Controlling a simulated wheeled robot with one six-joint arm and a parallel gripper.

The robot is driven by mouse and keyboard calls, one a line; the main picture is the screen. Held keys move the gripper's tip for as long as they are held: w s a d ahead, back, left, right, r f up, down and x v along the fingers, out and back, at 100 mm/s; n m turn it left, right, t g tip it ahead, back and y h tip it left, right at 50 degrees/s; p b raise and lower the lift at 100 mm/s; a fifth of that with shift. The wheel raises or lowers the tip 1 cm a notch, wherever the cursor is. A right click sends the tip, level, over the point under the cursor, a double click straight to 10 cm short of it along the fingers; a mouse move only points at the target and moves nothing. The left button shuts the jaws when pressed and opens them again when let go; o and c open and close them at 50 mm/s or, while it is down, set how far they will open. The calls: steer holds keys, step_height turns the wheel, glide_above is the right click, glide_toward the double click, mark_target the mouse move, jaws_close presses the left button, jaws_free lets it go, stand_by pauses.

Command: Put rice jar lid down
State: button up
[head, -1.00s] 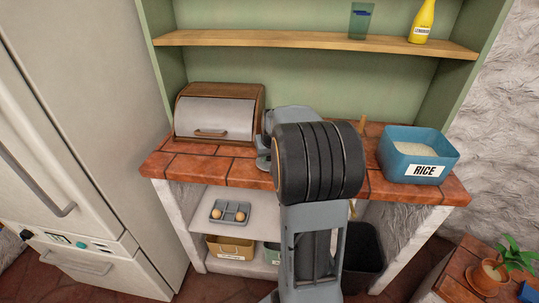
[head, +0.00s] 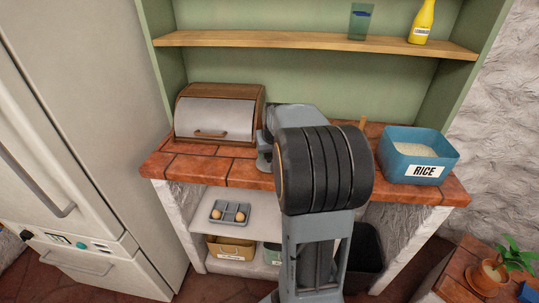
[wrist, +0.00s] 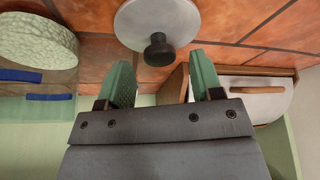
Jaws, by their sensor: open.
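In the wrist view, a round pale grey lid (wrist: 135,22) with a black knob (wrist: 159,50) lies on the red tiled counter; its far edge is cut off by the frame. My gripper (wrist: 160,62) is open, with its two green fingers apart and the knob just beyond and between their tips, no grip on it. In the head view, the blue rice jar (head: 394,153), labelled RICE, stands open with rice inside at the counter's right end. The lid and my fingers are hidden behind my arm there.
A wooden bread box (head: 210,119) with a grey front stands at the counter's left; it also shows in the wrist view (wrist: 243,99). A wooden shelf (head: 300,39) above holds a glass (head: 361,21) and a yellow bottle (head: 422,22). The counter's left front (head: 210,167) is clear.

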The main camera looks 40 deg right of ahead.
steer(key=a+v, duration=0.1)
steer(key=v, duration=0.8)
steer(key=s+a+f+n, duration=0.1)
steer(key=s+a+f, duration=0.2)
steer(key=a, duration=0.3)
steer(key=s+a+f+n+y, duration=0.1)
steer(key=s+a+f, duration=0.2)
steer(key=s+a, duration=0.2)
steer(key=s+a+f+n+g, duration=0.1)
steer(key=s+a+f+n, duration=0.1)
steer(key=s+a, duration=0.3)
steer(key=a, duration=0.4)
steer(key=shift+a+f+y, duration=0.25)
steer(key=shift+f+y, duration=0.15)
